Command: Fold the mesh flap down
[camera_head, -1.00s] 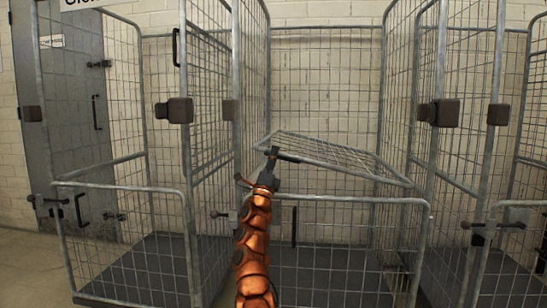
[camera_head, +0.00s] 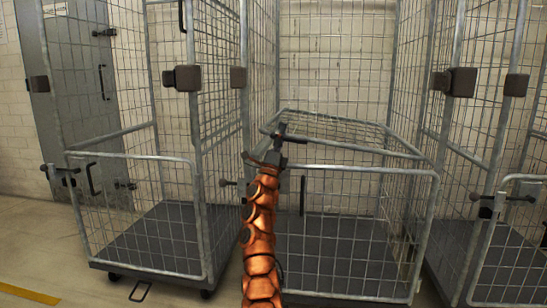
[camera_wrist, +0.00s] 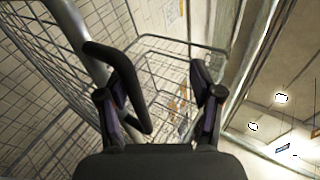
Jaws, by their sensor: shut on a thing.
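The mesh flap (camera_head: 345,128) is a grey wire panel inside the middle roll cage, lying near level just above the front gate's top rail (camera_head: 365,171). My gripper (camera_head: 280,128) is at the left end of the flap's near edge. A thick grey tube (camera_wrist: 80,35) stands beside the handle. The exact finger contact is hard to see.
Similar wire cages stand to the left (camera_head: 130,165) and right (camera_head: 510,245), close on both sides. Their posts carry brown blocks (camera_head: 187,78). A grey door (camera_head: 80,95) and pale brick wall are behind. Free floor with a yellow line (camera_head: 28,292) shows at the lower left.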

